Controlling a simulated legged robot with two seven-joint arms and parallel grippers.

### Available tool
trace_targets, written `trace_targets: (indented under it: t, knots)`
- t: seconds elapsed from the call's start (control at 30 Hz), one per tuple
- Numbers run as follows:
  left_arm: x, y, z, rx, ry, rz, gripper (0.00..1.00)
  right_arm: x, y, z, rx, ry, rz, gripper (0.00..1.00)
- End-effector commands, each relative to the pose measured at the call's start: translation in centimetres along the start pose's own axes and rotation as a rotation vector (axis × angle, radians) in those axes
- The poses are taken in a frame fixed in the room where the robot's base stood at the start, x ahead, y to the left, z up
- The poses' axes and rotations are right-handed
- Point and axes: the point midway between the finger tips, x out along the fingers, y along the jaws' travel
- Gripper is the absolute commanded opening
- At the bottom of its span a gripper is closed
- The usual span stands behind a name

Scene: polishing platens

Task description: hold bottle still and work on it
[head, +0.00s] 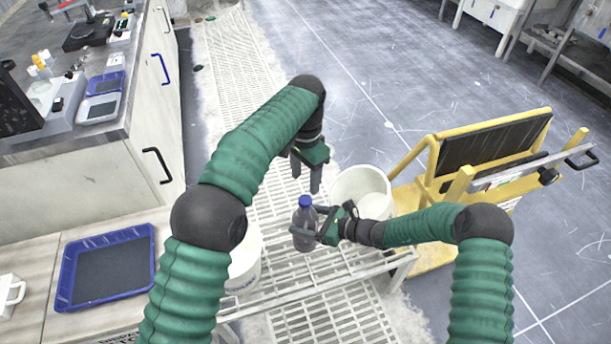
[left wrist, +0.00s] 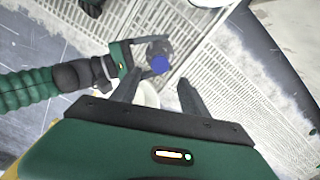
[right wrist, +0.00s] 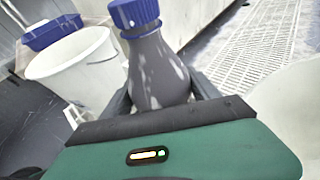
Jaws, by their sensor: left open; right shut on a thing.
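A grey bottle with a blue cap (head: 304,222) stands upright in the grasp of my right gripper (head: 316,228), which is shut around its body. In the right wrist view the bottle (right wrist: 158,70) fills the space between the fingers, with its blue cap on top. My left gripper (head: 305,172) is above the bottle, fingers pointing down, open and empty. In the left wrist view the blue cap (left wrist: 159,64) is seen from above, beyond and between the left fingertips, apart from them. The bottle's base is hard to make out against the white grating.
A white bucket (head: 362,187) stands behind the right gripper, and another white bucket (head: 247,262) is left of the bottle. A yellow frame cart (head: 430,165) stands at the right. A blue tray (head: 66,283) lies on the left bench. White grating (head: 345,318) lies below.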

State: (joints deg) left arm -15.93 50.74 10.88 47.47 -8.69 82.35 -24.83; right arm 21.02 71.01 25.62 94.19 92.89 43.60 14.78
Motion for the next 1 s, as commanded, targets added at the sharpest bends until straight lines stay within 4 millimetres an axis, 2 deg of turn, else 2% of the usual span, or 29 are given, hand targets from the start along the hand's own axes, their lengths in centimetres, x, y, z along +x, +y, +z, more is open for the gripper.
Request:
trace_targets:
  t: [0.13, 0.4, 0.57, 0.77, 0.83, 1.0]
  knots:
    - [1.7, 0.0, 0.1, 0.016, -0.004, 0.002, 0.53, 0.0, 0.0, -0.1, 0.001, 0.001, -0.001, 0.00]
    - [6.6, 0.1, 0.1, 0.013, -0.003, 0.002, 0.53, 0.0, 0.0, -0.1, 0.001, 0.001, -0.001, 0.00]
    - [7.8, 0.0, 0.0, 0.012, -0.001, 0.001, 0.53, 0.0, 0.0, -0.1, 0.001, 0.001, -0.001, 0.00]
    - [7.9, 0.0, 0.0, 0.011, 0.000, 0.000, 0.53, 0.0, 0.0, -0.1, 0.001, 0.001, -0.001, 0.00]
    - [7.9, 0.0, 0.0, 0.011, 0.000, 0.000, 0.47, 0.0, 0.0, -0.1, 0.001, 0.001, -0.001, 0.00]
    - [7.9, 0.0, 0.0, 0.011, 0.000, 0.000, 0.25, 0.0, 0.0, -0.1, 0.001, 0.001, -0.001, 0.00]
